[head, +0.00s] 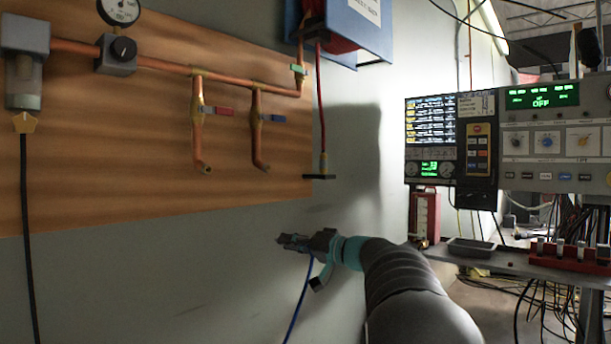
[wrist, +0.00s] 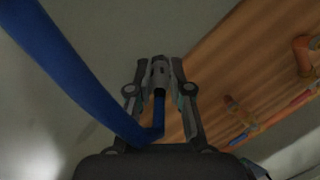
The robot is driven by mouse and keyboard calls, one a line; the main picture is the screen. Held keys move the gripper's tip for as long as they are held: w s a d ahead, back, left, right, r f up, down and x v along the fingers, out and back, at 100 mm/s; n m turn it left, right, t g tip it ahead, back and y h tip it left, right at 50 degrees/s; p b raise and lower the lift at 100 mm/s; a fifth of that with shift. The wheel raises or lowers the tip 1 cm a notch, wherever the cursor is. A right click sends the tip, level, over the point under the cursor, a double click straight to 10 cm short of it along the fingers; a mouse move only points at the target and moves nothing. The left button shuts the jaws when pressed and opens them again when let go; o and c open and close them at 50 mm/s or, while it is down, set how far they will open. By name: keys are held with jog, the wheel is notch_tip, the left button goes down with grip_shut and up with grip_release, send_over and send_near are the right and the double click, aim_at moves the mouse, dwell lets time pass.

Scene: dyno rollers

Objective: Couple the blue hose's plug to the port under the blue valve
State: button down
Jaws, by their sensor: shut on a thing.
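The blue valve (head: 272,118) has a blue handle on the right-hand copper drop pipe of the wooden board. Its port (head: 262,167) is the bent open end at the bottom of that pipe. The blue handle (wrist: 240,138) also shows in the wrist view, right of my fingers. My gripper (head: 287,241) is below and slightly right of this port in the head view, apart from it. It is shut on the grey plug (wrist: 160,75), which points away from the wrist. The blue hose (wrist: 75,80) loops off to the upper left; in the head view the hose (head: 298,305) hangs below my gripper.
A similar drop pipe with a red valve (head: 222,111) is to the left. A red hose (head: 320,110) runs down to a small dark bracket (head: 320,176) at the board's right edge. A console (head: 545,140) and shelf stand right. The wall below the board is clear.

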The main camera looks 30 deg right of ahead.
jog(key=s+r+m+t+h, duration=0.1)
jog(key=s+r, duration=0.2)
jog(key=r, duration=0.6)
jog(key=s+r+m+h, duration=0.15)
jog(key=s+r, duration=0.25)
jog(key=r, duration=0.5)
jog(key=p+x, duration=0.4)
jog(key=x, duration=0.2)
jog(key=shift+w+r, duration=0.25)
jog(key=shift+w, duration=0.05)
jog(key=shift+s+n+h+b, duration=0.1)
jog(key=shift+n+h+b, duration=0.15)
jog(key=shift+h+b, duration=0.15)
jog(key=shift+w+f+b, duration=0.1)
jog(key=shift+w+b, duration=0.25)
dwell(0.5)
jog(key=shift+w+a, duration=0.25)
jog(key=shift+w, duration=0.3)
dwell(0.8)
jog(key=c, duration=1)
grip_release()
jog(key=shift+s, duration=0.15)
